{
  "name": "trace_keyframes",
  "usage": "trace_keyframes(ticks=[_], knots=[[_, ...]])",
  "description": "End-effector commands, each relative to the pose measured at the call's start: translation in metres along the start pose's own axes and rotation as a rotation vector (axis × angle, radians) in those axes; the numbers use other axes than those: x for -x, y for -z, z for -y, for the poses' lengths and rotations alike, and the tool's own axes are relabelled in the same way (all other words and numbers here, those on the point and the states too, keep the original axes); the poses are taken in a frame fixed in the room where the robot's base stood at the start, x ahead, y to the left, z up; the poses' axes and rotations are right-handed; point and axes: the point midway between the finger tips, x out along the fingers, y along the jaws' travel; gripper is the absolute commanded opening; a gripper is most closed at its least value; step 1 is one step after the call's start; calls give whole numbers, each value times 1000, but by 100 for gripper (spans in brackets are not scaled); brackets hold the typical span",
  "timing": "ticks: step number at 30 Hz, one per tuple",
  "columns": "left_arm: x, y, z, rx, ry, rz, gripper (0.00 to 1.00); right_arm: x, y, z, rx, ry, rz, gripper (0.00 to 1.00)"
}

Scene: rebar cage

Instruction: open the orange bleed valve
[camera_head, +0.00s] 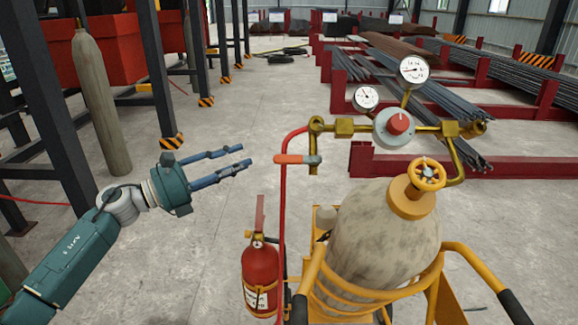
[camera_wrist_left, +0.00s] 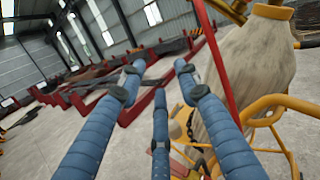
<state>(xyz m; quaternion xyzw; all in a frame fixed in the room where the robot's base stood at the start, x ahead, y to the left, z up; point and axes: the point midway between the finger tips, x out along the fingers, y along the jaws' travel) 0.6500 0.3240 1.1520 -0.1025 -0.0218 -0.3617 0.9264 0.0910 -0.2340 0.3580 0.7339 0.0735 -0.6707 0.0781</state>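The bleed valve's orange lever (camera_head: 291,159) lies roughly horizontal on the brass pipework, with a grey end at its right, by the downward brass stub. My left gripper (camera_head: 243,156) is open and empty, to the left of the lever and at about its height in the head view. Its fingers point right towards the lever, with a gap between. In the left wrist view the blue fingers (camera_wrist_left: 160,72) are spread apart with nothing between them. The orange lever cannot be made out there. My right gripper is not in view.
A red hose (camera_head: 282,220) runs down beside the lever. The gas cylinder (camera_head: 375,240) with gauges (camera_head: 413,70), a red-knobbed regulator (camera_head: 393,127) and a yellow handwheel (camera_head: 427,174) stands in a yellow cart (camera_head: 475,258). A fire extinguisher (camera_head: 260,272) hangs below left.

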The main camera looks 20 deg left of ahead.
Motion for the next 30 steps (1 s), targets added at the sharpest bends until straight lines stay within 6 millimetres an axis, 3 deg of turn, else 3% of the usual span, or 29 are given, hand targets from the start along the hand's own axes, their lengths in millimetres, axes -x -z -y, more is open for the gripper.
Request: trace_keyframes(ticks=[1,3,7,10,14,24,30], knots=[[-1,-29,38,-264,99,-51,33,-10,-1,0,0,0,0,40],[4,-49,81,-575,209,-123,33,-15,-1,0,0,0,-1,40],[18,-58,123,-947,335,-222,33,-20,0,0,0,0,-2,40],[23,-60,135,-1069,376,-257,33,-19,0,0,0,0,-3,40],[14,-58,139,-1093,386,-263,33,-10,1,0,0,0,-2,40],[-43,-37,151,-1084,385,-257,33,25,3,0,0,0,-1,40],[-66,-24,154,-1083,383,-260,33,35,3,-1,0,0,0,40]])
